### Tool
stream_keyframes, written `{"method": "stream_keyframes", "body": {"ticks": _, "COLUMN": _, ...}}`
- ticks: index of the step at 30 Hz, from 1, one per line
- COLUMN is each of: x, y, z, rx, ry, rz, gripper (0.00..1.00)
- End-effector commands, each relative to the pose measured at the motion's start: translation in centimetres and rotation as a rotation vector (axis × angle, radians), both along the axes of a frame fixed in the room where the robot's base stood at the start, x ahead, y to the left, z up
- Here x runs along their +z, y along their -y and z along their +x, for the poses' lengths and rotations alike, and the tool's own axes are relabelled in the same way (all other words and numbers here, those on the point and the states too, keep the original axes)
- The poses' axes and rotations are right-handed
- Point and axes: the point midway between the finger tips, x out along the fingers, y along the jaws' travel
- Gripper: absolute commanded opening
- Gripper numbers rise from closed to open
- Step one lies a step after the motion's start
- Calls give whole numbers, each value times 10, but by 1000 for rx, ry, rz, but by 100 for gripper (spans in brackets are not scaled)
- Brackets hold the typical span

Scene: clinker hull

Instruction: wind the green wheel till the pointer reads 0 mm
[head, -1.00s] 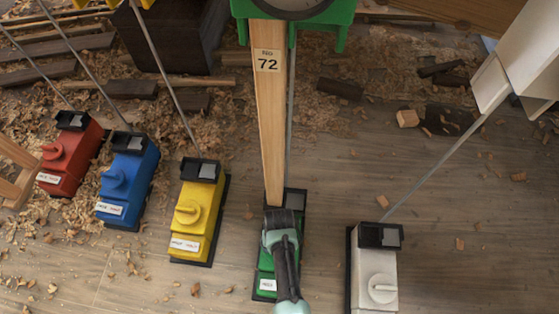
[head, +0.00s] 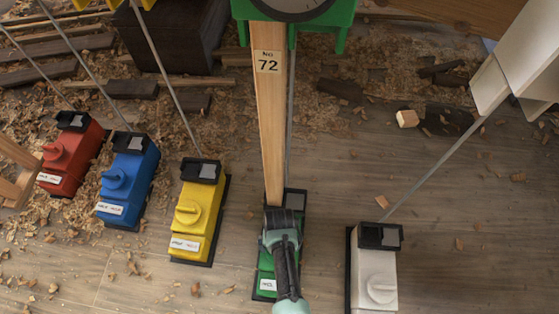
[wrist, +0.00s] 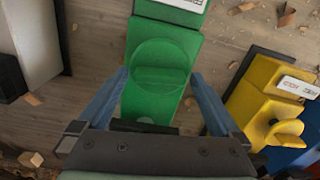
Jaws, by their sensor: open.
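The green wheel (wrist: 163,66) is a round knob on top of a green box (wrist: 150,112) in the wrist view. My gripper (wrist: 160,80) is open, with one blue finger on each side of the wheel. I cannot tell whether the fingers touch it. In the head view my gripper (head: 281,222) is above the green box (head: 266,284) and hides the wheel. A green dial housing (head: 341,14) is at the top. Only the lower part of its dial (head: 290,12) shows, and the pointer's reading cannot be seen.
A wooden post marked 72 (head: 269,110) stands behind the green box. A yellow box (head: 197,205), a blue box (head: 128,180) and a red box (head: 72,155) are to the left. A white box (head: 375,275) is at right. Wood shavings and scraps litter the floor.

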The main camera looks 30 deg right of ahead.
Motion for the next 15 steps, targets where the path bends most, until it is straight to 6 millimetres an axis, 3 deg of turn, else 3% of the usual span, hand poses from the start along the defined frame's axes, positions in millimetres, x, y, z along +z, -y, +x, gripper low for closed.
{"method": "stream_keyframes", "body": {"ticks": 5, "x": 17, "y": 0, "z": 0, "rx": 1, "ry": 0, "rz": 0, "gripper": 100}}
{"method": "stream_keyframes", "body": {"ticks": 15, "x": 84, "y": 0, "z": 0, "rx": 0, "ry": 0, "rz": -1, "gripper": 100}}
